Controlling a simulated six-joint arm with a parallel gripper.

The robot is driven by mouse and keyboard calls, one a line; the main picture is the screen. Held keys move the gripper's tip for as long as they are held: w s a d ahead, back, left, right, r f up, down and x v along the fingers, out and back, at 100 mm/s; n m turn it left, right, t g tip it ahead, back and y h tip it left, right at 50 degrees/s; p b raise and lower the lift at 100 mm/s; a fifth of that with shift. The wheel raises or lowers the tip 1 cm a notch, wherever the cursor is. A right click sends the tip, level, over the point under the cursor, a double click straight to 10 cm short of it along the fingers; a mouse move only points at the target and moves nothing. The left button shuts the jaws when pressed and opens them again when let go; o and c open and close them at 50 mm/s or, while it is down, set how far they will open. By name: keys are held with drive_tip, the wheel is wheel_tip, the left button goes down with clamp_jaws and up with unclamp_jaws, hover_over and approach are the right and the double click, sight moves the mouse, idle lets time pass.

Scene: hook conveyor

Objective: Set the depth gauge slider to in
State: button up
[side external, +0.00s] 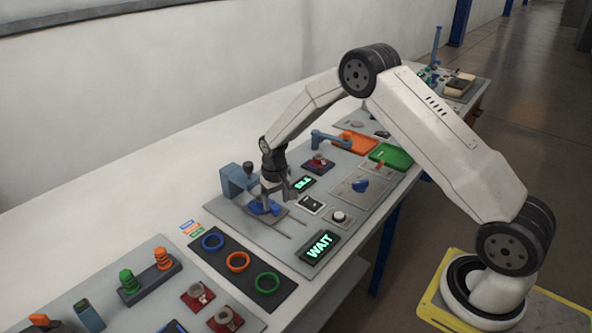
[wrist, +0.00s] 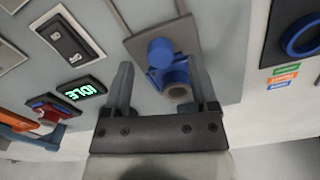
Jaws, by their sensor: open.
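The slider is a grey plate on two thin rails, seen in the side view (side external: 281,214) and in the wrist view (wrist: 205,30). A round blue knob (wrist: 160,50) stands up from it. A blue part with a grey-brown round end (wrist: 180,92) sits close by the knob, nearer to my gripper. My gripper (wrist: 161,68) is open, with one finger on each side of these blue parts and gaps between. In the side view my gripper (side external: 272,192) is low over the plate and partly hides the blue parts. I cannot tell the slider's setting.
A blue bracket (side external: 235,181) with a dark knob stands just left of my gripper. A lit WAIT display (side external: 320,246), an IDLE display (wrist: 80,89) and a switch (wrist: 65,39) are near. A dark mat (side external: 222,259) holds blue, orange and green rings.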

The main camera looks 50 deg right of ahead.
drive_tip(key=shift+r, duration=2.25)
drive_tip(key=shift+s+d, duration=0.1)
drive_tip(key=shift+d, duration=0.15)
drive_tip(key=c, duration=0.8)
drive_tip(key=d+n, duration=0.1)
drive_tip(key=d, duration=0.1)
drive_tip(key=s+d+n+t+h, duration=0.1)
drive_tip(key=d, duration=0.1)
drive_tip(key=s+d+n+t+h, duration=0.1)
drive_tip(key=d, duration=0.1)
drive_tip(key=shift+f+n, duration=0.1)
drive_tip(key=shift+n, duration=0.3)
clamp_jaws()
drive_tip(key=s+a+r+n+t+y, duration=0.1)
drive_tip(key=s+a+n+t+y, duration=0.3)
drive_tip(key=s+n, duration=0.6)
drive_tip(key=a+n+y, duration=0.1)
drive_tip(key=n, duration=0.2)
drive_tip(key=shift+s+a+r+t, duration=0.15)
drive_tip(key=shift+s+r+t, duration=0.1)
drive_tip(key=shift+s+t, duration=0.15)
